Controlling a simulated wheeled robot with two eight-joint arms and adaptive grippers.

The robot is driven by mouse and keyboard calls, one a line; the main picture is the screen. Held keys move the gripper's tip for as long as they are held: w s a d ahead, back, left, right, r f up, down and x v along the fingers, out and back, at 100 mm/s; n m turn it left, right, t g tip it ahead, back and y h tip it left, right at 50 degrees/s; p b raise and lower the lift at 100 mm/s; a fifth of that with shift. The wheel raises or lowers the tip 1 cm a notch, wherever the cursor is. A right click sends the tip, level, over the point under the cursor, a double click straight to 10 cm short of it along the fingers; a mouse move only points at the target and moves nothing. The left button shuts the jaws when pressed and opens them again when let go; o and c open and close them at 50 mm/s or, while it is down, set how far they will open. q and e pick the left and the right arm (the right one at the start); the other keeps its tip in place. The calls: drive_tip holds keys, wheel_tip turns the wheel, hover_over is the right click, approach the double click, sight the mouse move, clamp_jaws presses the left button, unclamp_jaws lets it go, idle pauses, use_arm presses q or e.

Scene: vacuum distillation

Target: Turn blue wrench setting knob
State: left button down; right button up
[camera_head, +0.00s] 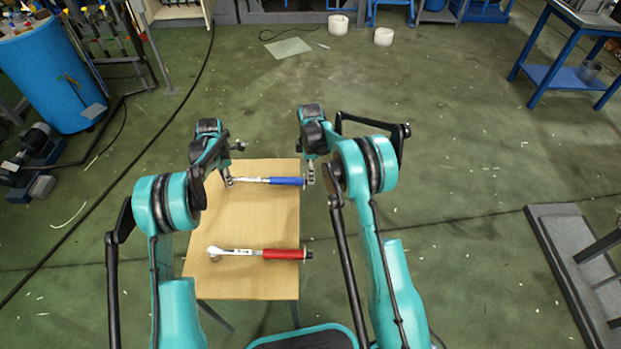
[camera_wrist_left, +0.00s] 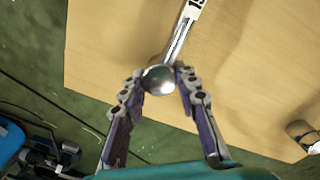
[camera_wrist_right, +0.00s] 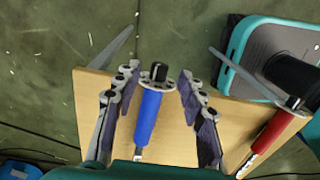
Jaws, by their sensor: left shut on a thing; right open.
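The blue wrench (camera_head: 286,181) lies across the far part of the wooden table (camera_head: 240,218), its metal head to the left and its blue handle to the right. My left gripper (camera_head: 229,182) is shut on the round metal head (camera_wrist_left: 160,79), one finger on each side. My right gripper (camera_head: 310,176) is open at the handle end. In the right wrist view, the dark setting knob (camera_wrist_right: 158,71) at the end of the blue handle (camera_wrist_right: 149,116) stands between the open fingers, with gaps on both sides.
A red-handled wrench (camera_head: 283,254) lies parallel on the nearer part of the table, its knob end (camera_head: 308,254) past the right edge. The table between the wrenches is bare. A blue barrel (camera_head: 50,80) stands at the far left. Open green floor lies to the right.

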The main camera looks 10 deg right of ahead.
drive_tip(key=shift+s+f, duration=0.15)
drive_tip(key=shift+f, duration=1.55)
drive_tip(key=shift+c, duration=0.4)
clamp_jaws()
drive_tip(key=shift+t, duration=0.3)
drive_tip(key=t, duration=0.2)
drive_tip(key=s+t+h, duration=0.1)
drive_tip(key=t, duration=0.1)
drive_tip(key=shift+a, duration=0.1)
drive_tip(key=shift+s+f+m+t+h, duration=0.15)
drive_tip(key=shift+m+t+h, duration=0.1)
drive_tip(key=shift+t, duration=0.75)
drive_tip(key=shift+s+f+m+t+h, duration=0.15)
drive_tip(key=shift+t+h, duration=0.1)
drive_tip(key=shift+t, duration=0.75)
